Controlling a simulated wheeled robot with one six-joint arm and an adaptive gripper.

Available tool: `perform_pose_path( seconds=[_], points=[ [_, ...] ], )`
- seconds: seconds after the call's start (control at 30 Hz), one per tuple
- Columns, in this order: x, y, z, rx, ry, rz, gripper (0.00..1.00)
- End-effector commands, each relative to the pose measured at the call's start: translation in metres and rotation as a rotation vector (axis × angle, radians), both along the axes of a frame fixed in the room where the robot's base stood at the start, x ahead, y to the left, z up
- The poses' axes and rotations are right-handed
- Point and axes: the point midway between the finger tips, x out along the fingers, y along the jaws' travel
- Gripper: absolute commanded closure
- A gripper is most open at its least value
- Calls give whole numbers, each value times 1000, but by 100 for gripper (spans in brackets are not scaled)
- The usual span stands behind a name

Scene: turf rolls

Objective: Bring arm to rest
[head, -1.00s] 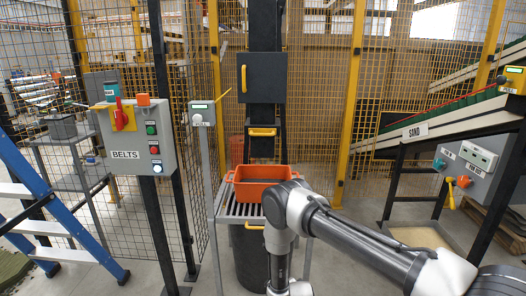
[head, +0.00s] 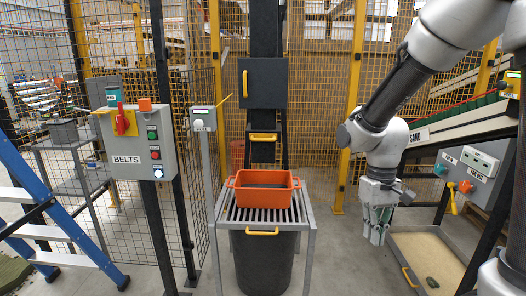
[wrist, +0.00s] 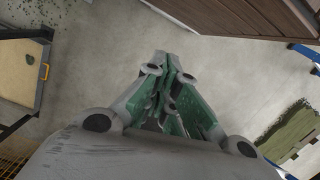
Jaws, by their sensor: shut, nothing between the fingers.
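My gripper (head: 375,228) hangs fingers down at the right of the head view, in the open air between the grated stand and the sand tray. Its green-padded fingers are shut with nothing between them. In the wrist view my gripper (wrist: 172,75) points at bare concrete floor. My arm is raised and bent, coming in from the right edge of the head view.
An orange crate (head: 264,199) sits on a grated stand (head: 222,228) over a dark bin (head: 262,262). A BELTS panel (head: 136,140) and blue ladder (head: 60,218) stand left. A sand tray (head: 425,255) lies right, below a control box (head: 470,172). Wire fencing closes the back.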

Motion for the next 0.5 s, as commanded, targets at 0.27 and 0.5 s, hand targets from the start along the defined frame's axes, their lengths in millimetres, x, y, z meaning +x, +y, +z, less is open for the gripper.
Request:
perform_pose_path(
  seconds=[0.27,0.5],
  points=[
    [-75,-58,87,-2,-180,-53,100],
    [-105,-82,135,15,-438,-142,100]
  ],
)
